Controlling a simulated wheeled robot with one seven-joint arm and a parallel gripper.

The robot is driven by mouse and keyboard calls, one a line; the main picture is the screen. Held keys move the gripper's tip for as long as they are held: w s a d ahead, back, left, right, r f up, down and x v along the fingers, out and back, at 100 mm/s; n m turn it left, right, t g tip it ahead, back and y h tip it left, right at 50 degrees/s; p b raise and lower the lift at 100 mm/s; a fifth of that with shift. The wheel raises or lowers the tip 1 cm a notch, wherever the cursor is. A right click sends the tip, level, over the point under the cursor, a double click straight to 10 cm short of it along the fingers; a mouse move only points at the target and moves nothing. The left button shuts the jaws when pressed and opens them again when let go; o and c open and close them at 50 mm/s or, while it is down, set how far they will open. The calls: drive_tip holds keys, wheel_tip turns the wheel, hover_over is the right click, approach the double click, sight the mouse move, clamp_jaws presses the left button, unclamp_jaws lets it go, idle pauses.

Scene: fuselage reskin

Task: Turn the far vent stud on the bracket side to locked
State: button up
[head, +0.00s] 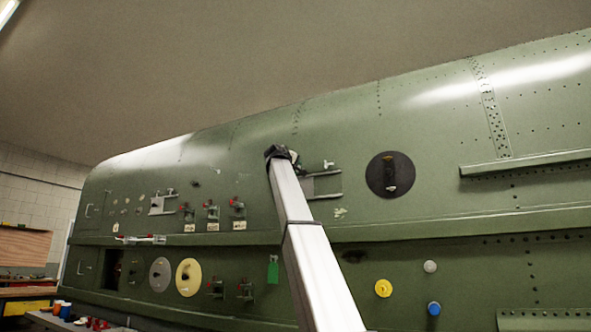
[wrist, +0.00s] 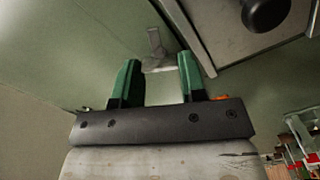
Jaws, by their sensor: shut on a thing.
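In the wrist view my gripper (wrist: 158,66) has its two green fingers on either side of a pale metal vent stud (wrist: 155,45), shut on it at the fingertips. The stud has a flat upright tab on a wider base against the green skin. Its locked or unlocked marking cannot be read. In the head view my arm reaches up to the fuselage (head: 420,120), beside a grey vent plate (head: 322,186) in rails. Another small stud (head: 328,164) stands above that plate. My fingers and the held stud are hidden behind my wrist there.
In the wrist view a grey panel (wrist: 225,30) with a black knob (wrist: 267,12) is close at the upper right. In the head view a black round disc (head: 390,160) is right of my arm, and red-handled fittings (head: 212,212) are left.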

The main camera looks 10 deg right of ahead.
drive_tip(key=m, duration=1.2)
drive_tip(key=shift+s+m, duration=0.1)
drive_tip(key=shift+m, duration=0.2)
idle(0.4)
drive_tip(key=o, duration=0.9)
